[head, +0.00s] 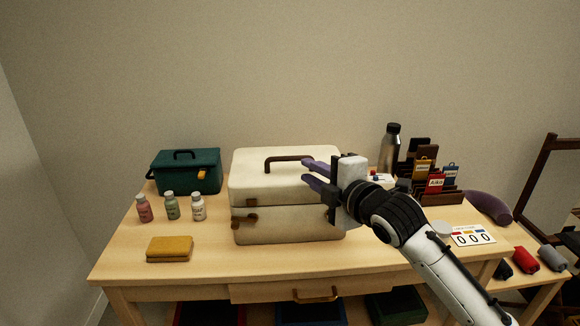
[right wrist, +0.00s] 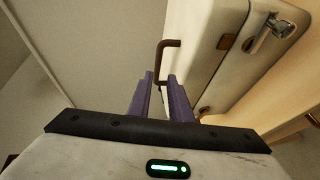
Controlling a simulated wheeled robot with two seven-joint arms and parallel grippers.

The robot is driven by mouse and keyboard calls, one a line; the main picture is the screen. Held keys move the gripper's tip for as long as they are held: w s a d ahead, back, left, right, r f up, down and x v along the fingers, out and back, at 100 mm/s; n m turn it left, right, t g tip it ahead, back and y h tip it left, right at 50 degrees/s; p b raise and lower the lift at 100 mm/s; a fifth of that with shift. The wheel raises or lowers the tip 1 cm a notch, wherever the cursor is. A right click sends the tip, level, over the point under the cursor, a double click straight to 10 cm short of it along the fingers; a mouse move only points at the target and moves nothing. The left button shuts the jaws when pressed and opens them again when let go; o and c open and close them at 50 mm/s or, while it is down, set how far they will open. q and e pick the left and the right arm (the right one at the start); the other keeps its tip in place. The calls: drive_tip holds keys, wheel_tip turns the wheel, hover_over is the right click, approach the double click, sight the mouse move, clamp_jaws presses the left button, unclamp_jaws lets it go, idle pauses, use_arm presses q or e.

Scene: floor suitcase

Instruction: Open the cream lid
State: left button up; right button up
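The cream case (head: 285,224) stands on the wooden table, with its cream lid (head: 262,188) down. A dark brown handle (head: 285,159) is on top of the lid; in the right wrist view the handle (right wrist: 169,44) lies just beyond my fingertips. A brown latch (head: 251,203) is at the front left of the lid's edge. A metal latch (right wrist: 270,33) hangs on the front in the right wrist view. My right gripper (head: 307,172) is open, its purple fingers apart at the lid's right side, near the handle. Contact cannot be told. My left gripper is out of view.
A teal box (head: 188,177), several small bottles (head: 171,207) and a yellow folded cloth (head: 170,249) are on the left. A steel bottle (head: 389,150), a card rack (head: 436,194) and a number card (head: 472,237) are on the right. The table front is mostly clear.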

sight(291, 159)
drive_tip(key=x, duration=1)
drive_tip(key=shift+w+r+b, duration=0.2)
drive_tip(key=shift+r+b, duration=0.05)
drive_tip(key=shift+b, duration=0.05)
clamp_jaws()
